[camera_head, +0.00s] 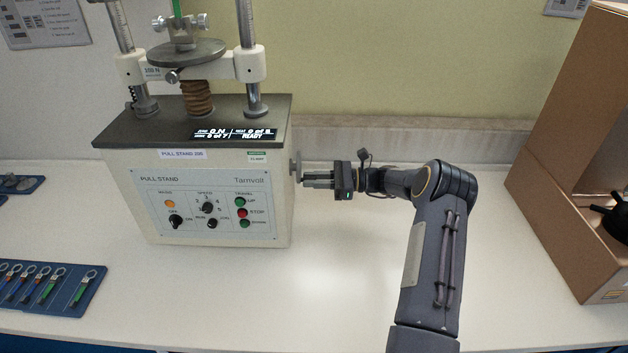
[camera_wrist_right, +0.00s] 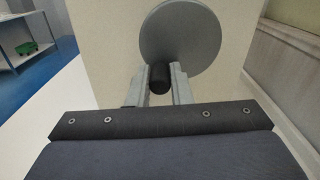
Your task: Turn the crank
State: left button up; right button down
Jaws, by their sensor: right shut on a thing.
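The pull stand (camera_head: 215,185) is a cream machine with a dark top, standing on the white bench. Its crank (camera_head: 296,167) is a grey disc on the right side wall, seen edge-on in the head view. In the right wrist view the crank disc (camera_wrist_right: 180,36) shows face-on, with a black knob (camera_wrist_right: 159,78) near its lower edge. My right gripper (camera_head: 306,180) reaches in from the right and is shut on the crank's knob. Its fingers (camera_wrist_right: 158,88) stand on both sides of the knob. My left gripper does not show.
A blue tray (camera_head: 88,290) with several colored ring-ended pieces lies at the front left. A brown cabinet (camera_head: 560,150) with a dark object (camera_head: 612,212) stands at the right. The bench between machine and cabinet is clear apart from my right arm. A ledge (camera_head: 400,140) runs along the back.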

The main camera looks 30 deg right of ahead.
jog(key=shift+w+f+n+b, duration=0.1)
jog(key=shift+f+n+b, duration=0.2)
jog(key=shift+b, duration=0.3)
jog(key=shift+w+d+n+b, duration=0.3)
jog(key=shift+w+n+b, duration=0.15)
jog(key=shift+n+b, duration=1.7)
jog(key=shift+w+d+n+b, duration=0.3)
jog(key=shift+w+n+b, duration=0.15)
jog(key=shift+n+b, duration=1.7)
jog(key=shift+w+d+n+b, duration=0.4)
jog(key=shift+n+b, duration=1.2)
jog(key=shift+b, duration=1)
jog(key=shift+w+a, duration=0.1)
jog(key=c, duration=1.3)
grip_release()
jog(key=v, duration=0.8)
